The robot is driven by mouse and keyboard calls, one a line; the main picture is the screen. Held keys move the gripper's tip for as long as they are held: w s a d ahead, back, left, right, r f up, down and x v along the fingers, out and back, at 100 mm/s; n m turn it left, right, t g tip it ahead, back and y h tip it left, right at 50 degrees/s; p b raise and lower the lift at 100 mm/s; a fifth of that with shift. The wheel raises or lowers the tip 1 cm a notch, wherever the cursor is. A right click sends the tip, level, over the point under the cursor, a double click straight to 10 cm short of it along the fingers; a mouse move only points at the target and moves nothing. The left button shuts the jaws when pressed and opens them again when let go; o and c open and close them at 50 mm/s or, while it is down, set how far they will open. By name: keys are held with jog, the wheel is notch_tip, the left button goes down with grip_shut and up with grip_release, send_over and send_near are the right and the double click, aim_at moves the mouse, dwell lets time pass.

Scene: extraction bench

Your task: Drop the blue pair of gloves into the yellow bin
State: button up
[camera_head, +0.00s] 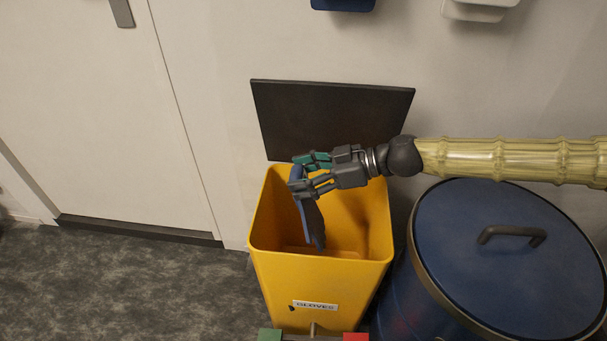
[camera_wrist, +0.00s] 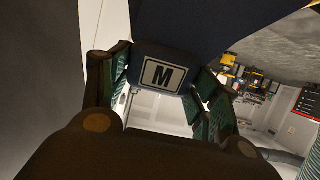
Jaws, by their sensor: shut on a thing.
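The yellow bin (camera_head: 318,278) stands on the floor against the wall, open at the top, with a "GLOVES" label on its front. My gripper (camera_head: 304,174) is over the bin's opening, near its back left part. It is shut on the blue gloves (camera_head: 312,222), which hang down into the mouth of the bin. In the wrist view the gloves (camera_wrist: 195,32) show as a dark blue sheet between the green-padded fingers, with an "M" tag. My fingers hide part of the gloves. I cannot tell whether the gloves touch the bin wall.
A dark lid panel (camera_head: 330,115) stands up behind the bin. A blue drum (camera_head: 490,275) with a handle on its lid is close at the bin's right. A white door (camera_head: 95,120) is at the left, with clear grey floor (camera_head: 130,290) before it.

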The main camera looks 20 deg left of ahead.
jog(key=o, duration=1.1)
